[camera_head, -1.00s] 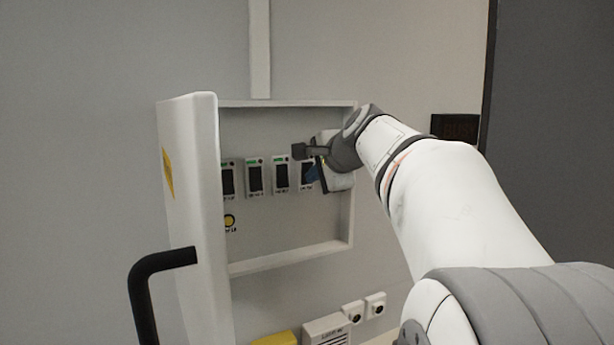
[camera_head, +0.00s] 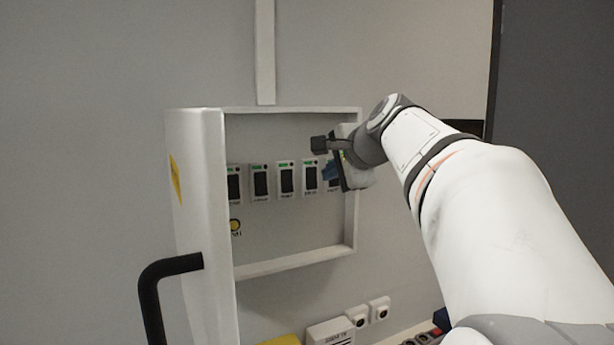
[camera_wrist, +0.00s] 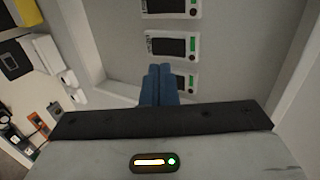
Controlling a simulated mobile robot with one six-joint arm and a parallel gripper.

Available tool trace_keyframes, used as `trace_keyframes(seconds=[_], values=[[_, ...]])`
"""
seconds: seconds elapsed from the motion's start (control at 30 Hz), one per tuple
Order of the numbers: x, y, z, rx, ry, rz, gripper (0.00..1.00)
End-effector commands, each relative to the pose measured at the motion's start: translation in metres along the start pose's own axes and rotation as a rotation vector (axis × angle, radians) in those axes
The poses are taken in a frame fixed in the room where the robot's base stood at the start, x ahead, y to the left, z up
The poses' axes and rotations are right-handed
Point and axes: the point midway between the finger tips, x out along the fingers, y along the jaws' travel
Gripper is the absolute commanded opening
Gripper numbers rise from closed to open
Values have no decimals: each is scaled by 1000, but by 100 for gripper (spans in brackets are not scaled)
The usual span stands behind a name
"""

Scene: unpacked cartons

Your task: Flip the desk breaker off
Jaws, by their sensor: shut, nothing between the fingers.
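An open electrical box (camera_head: 292,264) on the wall holds a row of several breakers with black switches and green marks, among them one near the middle (camera_head: 286,180). Their labels are too small to read, so I cannot tell which is the desk breaker. My gripper (camera_head: 333,171) is at the right end of the row, partly covering the last breaker. In the wrist view my gripper's blue fingers (camera_wrist: 159,84) are together and empty. They overlap the edge of the nearest breaker (camera_wrist: 184,82); I cannot tell whether they touch it. Another breaker (camera_wrist: 172,46) shows beyond them.
The box door (camera_head: 200,220) stands open at the left, with a black handle (camera_head: 150,290). A yellow round button (camera_head: 235,226) is below the row. Wall sockets (camera_head: 368,313) are below the box.

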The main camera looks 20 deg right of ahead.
Motion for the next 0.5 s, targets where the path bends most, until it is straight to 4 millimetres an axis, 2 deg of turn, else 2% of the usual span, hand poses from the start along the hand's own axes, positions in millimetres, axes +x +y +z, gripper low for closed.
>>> trace_keyframes(seconds=[0.03,0.2,0.33,0.5], values=[[-15,-3,-1,-2,5,-7,0],[-53,-6,-1,-2,4,-3,0],[-74,-9,0,-2,2,-1,0],[-89,-10,0,-1,0,1,0]])
